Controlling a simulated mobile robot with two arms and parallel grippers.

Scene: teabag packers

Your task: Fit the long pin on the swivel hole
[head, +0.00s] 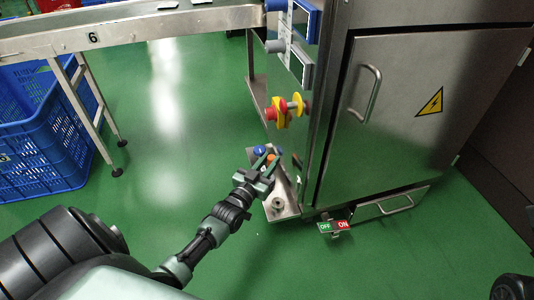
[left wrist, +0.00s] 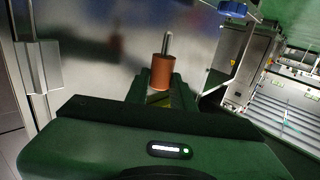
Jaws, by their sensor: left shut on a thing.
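My left gripper (head: 268,166) is shut on the long pin (head: 271,158), next to the lower left corner of the steel cabinet. In the left wrist view, the pin (left wrist: 161,72) has an orange-brown cylindrical grip between the fingers (left wrist: 155,95). Its bare metal shaft points up, away from the gripper. A steel bracket plate (head: 288,209) with a small round fitting (head: 278,204) lies just below the gripper in the head view. I cannot tell for sure which part is the swivel hole. My right gripper is not clearly in view.
The steel cabinet (head: 400,130) stands to the right, with a handle (head: 371,93). Red and yellow knobs (head: 284,108) stick out above the gripper. A blue crate (head: 40,130) and conveyor (head: 130,32) are at left. Green floor is clear between.

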